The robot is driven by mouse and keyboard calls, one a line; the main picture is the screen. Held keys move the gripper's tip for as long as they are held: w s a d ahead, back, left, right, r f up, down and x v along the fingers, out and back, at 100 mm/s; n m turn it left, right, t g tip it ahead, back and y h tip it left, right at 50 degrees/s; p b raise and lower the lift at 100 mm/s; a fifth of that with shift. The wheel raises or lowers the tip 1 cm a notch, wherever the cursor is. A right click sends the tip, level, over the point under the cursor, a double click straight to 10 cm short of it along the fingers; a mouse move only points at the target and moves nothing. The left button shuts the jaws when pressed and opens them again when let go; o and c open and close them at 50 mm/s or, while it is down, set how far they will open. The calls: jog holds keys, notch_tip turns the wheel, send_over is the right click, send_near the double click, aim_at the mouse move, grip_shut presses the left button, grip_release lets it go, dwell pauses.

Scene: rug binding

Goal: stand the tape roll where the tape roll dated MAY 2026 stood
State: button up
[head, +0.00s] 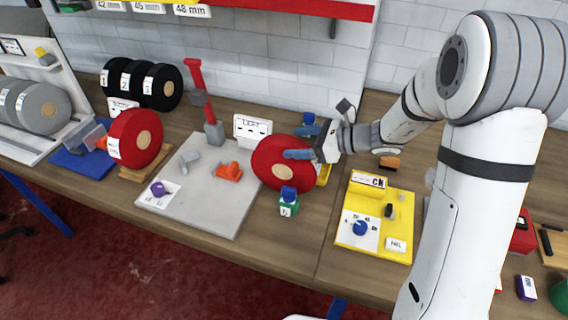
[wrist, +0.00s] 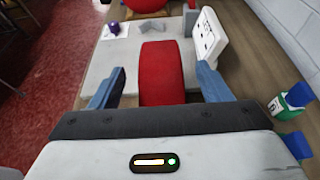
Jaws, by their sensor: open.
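One red tape roll (head: 276,170) with a tan core stands upright at the right edge of the grey board. I see no date on it. In the wrist view this roll (wrist: 161,75) is between my fingers, with gaps on both sides. My gripper (head: 302,142) is open around its upper part; its fingers also show in the wrist view (wrist: 157,88). A second red tape roll (head: 138,138) stands upright on a wooden base (head: 140,170) at the left. It has a white label too small to read. It shows at the top of the wrist view (wrist: 146,5).
The grey board (head: 215,205) holds a red upright tool (head: 204,100), an orange part (head: 228,172) and a purple knob (head: 158,189). A green bottle (head: 288,203) stands before the near roll, a white sign (head: 250,130) behind. Black rolls (head: 165,90) stand back left; a yellow panel (head: 375,225) lies right.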

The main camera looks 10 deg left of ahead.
aim_at(292, 141)
jog(key=p+x, duration=0.1)
jog(key=x, duration=0.3)
jog(key=shift+a, duration=0.15)
jog(key=shift+c, duration=0.3)
grip_shut()
dwell(0.3)
jog(key=shift+w+r, duration=0.1)
